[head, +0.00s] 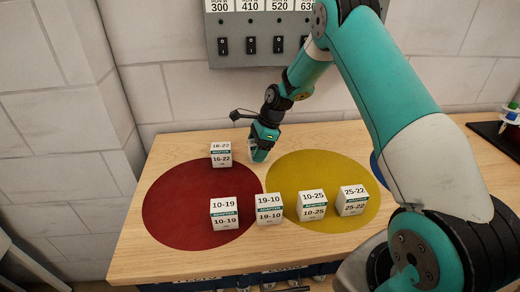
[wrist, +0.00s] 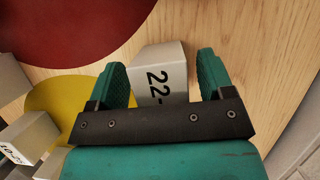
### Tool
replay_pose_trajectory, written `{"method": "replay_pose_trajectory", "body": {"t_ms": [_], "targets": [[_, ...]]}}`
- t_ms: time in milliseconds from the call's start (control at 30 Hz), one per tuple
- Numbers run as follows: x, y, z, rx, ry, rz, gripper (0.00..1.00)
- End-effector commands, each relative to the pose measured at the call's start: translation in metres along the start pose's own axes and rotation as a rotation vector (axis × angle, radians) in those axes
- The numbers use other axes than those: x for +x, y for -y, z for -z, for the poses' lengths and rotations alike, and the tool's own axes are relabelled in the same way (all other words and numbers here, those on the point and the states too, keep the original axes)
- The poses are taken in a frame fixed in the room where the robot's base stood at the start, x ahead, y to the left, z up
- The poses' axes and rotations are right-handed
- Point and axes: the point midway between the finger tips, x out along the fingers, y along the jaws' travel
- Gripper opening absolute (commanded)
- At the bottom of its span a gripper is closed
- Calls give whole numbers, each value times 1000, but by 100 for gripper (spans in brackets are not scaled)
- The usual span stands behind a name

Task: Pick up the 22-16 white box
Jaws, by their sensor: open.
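A white box marked "22-" (wrist: 158,70) lies between the fingers of my gripper (wrist: 161,62) in the wrist view. The rest of its number is hidden behind the gripper's dark crossbar. My gripper is open, with one finger on each side of the box and a visible gap at the right. In the head view my gripper (head: 261,149) points down at the bench near its back edge, between the red and yellow circles. It hides most or all of that box there.
On the wooden bench (head: 180,150), a 16-22 box (head: 221,154) stands left of my gripper. Boxes 10-19 (head: 224,213), 19-10 (head: 269,208), 10-25 (head: 312,205) and 25-22 (head: 352,200) stand in front. A switch panel (head: 250,45) hangs on the wall behind.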

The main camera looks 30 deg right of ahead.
Motion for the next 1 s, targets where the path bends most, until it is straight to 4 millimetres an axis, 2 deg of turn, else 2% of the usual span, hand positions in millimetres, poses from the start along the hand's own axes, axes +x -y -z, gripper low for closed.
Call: {"method": "replay_pose_trajectory", "body": {"t_ms": [133, 367, 767, 867, 1000], "targets": [[0, 0, 0, 0, 0, 1, 72], [0, 0, 0, 0, 0, 1, 19], [-6, 1, -2, -1, 1, 3, 18], [-15, 1, -6, -1, 1, 4, 18], [-39, 2, -16, -2, 0, 7, 18]]}}
